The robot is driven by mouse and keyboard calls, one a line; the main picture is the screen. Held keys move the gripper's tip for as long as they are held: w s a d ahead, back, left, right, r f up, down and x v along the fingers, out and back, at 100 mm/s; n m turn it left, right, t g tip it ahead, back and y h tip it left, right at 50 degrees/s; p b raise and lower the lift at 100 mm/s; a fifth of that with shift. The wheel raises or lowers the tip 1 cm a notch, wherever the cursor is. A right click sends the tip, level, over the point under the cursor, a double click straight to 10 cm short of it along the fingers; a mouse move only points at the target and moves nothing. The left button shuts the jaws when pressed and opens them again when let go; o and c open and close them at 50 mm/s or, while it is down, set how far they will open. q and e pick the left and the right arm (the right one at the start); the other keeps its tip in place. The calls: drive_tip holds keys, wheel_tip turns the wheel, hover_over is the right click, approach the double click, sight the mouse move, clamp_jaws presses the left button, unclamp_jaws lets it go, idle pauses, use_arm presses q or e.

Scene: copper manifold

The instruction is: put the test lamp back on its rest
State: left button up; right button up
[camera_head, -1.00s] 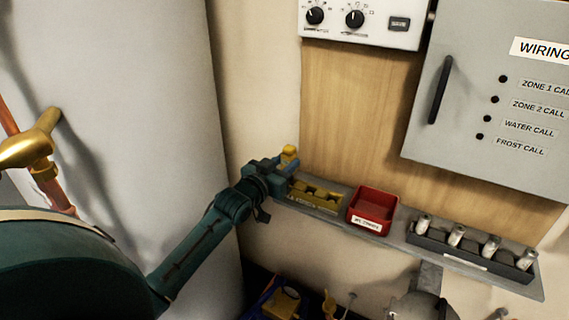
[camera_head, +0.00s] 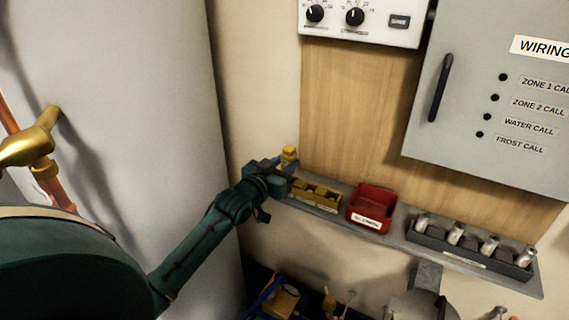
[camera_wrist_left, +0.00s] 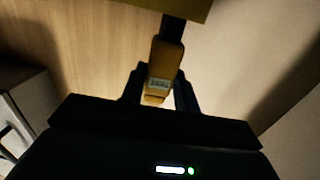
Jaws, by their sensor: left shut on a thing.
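The test lamp appears to be the yellow piece (camera_head: 288,154) at the left end of the shelf, standing just above my left gripper (camera_head: 284,168). In the left wrist view a yellow-orange body (camera_wrist_left: 163,68) with a small label and a dark upper part sits between the fingers of my left gripper (camera_wrist_left: 158,88), which is shut on it. A yellow notched holder (camera_head: 316,194) lies on the shelf just right of the gripper; it may be the rest. In the wrist view an olive-yellow edge (camera_wrist_left: 165,6) shows beyond the lamp; contact cannot be told. My right gripper is out of view.
A grey shelf (camera_head: 393,236) runs along the wall. It carries a red bin (camera_head: 371,207) and a dark rack (camera_head: 470,254) with several pale cylinders. A grey wiring cabinet (camera_head: 490,75) hangs above. A large pale casing (camera_head: 120,120) stands left of my left arm.

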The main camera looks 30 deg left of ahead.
use_arm(q)
drive_tip(key=shift+f+b, duration=0.4)
drive_tip(key=shift+f, duration=0.3)
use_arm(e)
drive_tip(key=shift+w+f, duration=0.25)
use_arm(q)
drive_tip(key=o, duration=1)
drive_tip(key=shift+o, duration=0.6)
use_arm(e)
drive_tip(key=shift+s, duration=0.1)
use_arm(q)
drive_tip(key=shift+s, duration=0.1)
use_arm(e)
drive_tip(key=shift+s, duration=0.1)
use_arm(q)
drive_tip(key=shift+s, duration=0.35)
drive_tip(key=s+p, duration=0.1)
drive_tip(key=s, duration=1.1)
drive_tip(key=shift+s+r, duration=0.15)
drive_tip(key=shift+r, duration=0.2)
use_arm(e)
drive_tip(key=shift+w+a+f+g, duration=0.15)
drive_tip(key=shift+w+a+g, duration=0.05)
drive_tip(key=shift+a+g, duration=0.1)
